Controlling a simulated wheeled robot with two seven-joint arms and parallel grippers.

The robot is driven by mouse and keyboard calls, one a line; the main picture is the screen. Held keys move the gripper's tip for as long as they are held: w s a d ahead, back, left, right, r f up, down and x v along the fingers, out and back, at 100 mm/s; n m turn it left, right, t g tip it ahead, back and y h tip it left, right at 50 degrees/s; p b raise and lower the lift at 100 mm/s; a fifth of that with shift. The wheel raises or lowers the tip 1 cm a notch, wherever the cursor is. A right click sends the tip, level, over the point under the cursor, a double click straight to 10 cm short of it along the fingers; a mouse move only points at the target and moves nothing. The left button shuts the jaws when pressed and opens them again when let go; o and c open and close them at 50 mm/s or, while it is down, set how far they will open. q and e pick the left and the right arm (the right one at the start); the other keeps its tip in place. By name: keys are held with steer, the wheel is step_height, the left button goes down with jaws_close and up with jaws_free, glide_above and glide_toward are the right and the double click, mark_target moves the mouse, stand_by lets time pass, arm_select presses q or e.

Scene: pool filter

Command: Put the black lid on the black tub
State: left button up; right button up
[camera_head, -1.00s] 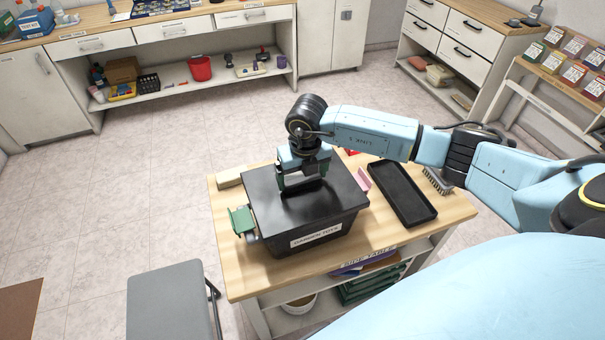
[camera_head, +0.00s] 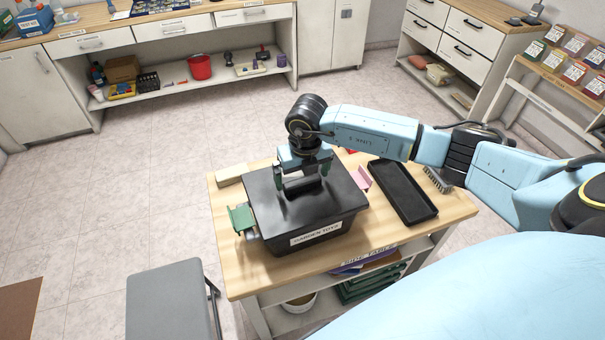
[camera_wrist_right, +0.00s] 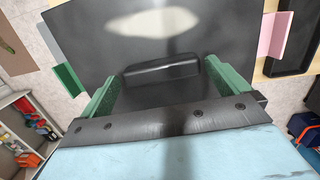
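My right gripper (camera_head: 303,180) is over the lid's middle. In the right wrist view its green fingers (camera_wrist_right: 163,72) are spread, one past each end of the handle, with gaps beside it. My left gripper is not in view.
A black tray (camera_head: 402,193), a pink item (camera_head: 361,178) and a grey brush (camera_head: 438,180) are right of the tub. A green item (camera_head: 241,218) is at its left and a wooden block (camera_head: 231,174) behind. A grey stool (camera_head: 172,300) stands at front left.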

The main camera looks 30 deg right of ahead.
mark_target(305, 193)
step_height(305, 193, up, 13)
steer(key=s+b, duration=0.1)
steer(key=shift+s+a+r, duration=0.15)
steer(key=shift+s, duration=0.15)
stand_by(0.5)
